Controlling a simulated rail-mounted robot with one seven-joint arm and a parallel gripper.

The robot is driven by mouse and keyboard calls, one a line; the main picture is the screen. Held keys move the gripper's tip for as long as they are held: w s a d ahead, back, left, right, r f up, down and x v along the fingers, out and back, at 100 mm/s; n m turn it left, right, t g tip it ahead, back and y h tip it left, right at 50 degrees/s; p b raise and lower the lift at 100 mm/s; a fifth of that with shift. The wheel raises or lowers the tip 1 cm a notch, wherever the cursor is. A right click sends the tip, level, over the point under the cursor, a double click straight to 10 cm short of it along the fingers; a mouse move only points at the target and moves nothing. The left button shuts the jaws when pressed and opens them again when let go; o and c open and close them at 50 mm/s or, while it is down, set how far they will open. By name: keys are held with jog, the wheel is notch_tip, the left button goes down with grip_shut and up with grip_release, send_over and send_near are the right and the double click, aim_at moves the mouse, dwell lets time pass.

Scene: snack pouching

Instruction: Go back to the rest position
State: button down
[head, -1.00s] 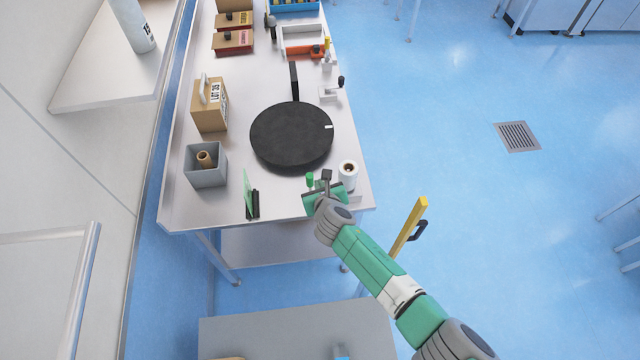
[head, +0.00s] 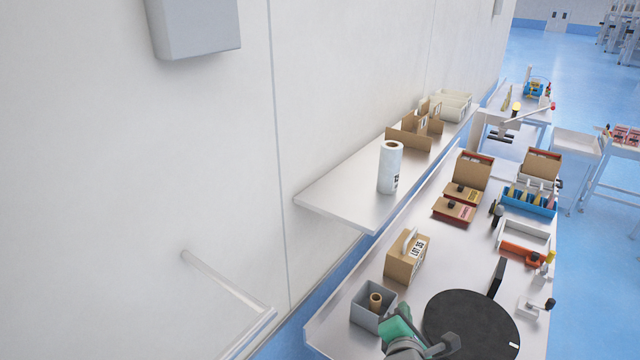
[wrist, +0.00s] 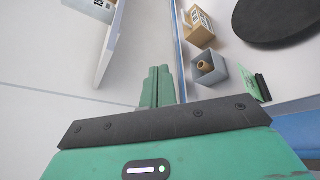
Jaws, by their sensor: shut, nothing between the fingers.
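My gripper shows in the wrist view (wrist: 158,86) with its green fingers together and nothing between them. In the head view, part of my gripper (head: 398,328) shows at the bottom edge, in front of the grey square bin and left of the black round plate. The rest of my arm is mostly out of the picture. In the wrist view the fingers point past the bench edge toward the wall and shelf side.
The steel bench (head: 345,318) holds a grey bin (head: 362,313) with a brown roll, a cardboard box (head: 402,266), a black round plate (head: 470,325) and red-brown cartons. A wall shelf (head: 325,195) with a white roll (head: 390,168) overhangs the bench's left side.

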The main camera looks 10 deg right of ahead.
jog(key=s+a+r+m+t+y, duration=0.1)
jog(key=a+r+m+t, duration=0.15)
jog(key=a+r, duration=0.5)
jog(key=s+a+r+m+t+y, duration=0.1)
jog(key=a+r+m, duration=0.3)
jog(key=r, duration=0.6)
jog(key=s+a+r+m+t+y, duration=0.1)
jog(key=a+r+m+t, duration=0.15)
jog(key=a+r, duration=0.5)
jog(key=s+a+r+m+t+y, duration=0.1)
jog(key=s+r+m+t, duration=0.1)
jog(key=s+r+m, duration=0.5)
jog(key=s+a+r+m+t, duration=0.2)
jog(key=s+r+m, duration=0.5)
jog(key=s+r, duration=0.6)
jog(key=shift+s+a+r+t+y, duration=0.15)
jog(key=shift+s+a+t+y, duration=0.1)
jog(key=shift+s+t+y, duration=0.25)
